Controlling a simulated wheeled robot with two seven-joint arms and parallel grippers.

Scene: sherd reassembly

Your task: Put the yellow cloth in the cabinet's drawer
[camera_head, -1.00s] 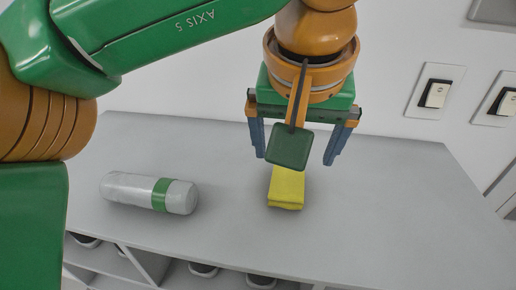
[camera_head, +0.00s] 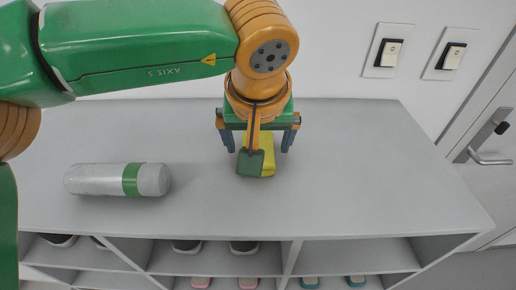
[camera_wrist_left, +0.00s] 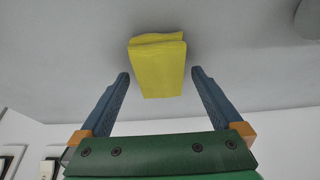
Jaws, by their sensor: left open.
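The yellow cloth (camera_head: 267,165) lies folded on the grey cabinet top (camera_head: 350,170), partly hidden behind my left gripper in the head view. My left gripper (camera_head: 258,146) is open and points down at the cloth, with a blue finger on each side of it. In the left wrist view the cloth (camera_wrist_left: 158,68) sits just beyond and between the open fingertips (camera_wrist_left: 160,75), and no finger visibly touches it. No drawer shows in these views; the cabinet front shows open shelves (camera_head: 215,258). My right gripper is not in view.
A grey bottle with a green band (camera_head: 100,180) lies on its side on the cabinet top, left of the cloth. Several shoes (camera_head: 243,247) stand on the shelves below. Light switches (camera_head: 390,52) are on the wall, and a door handle (camera_head: 488,158) is at the right. The top's right side is clear.

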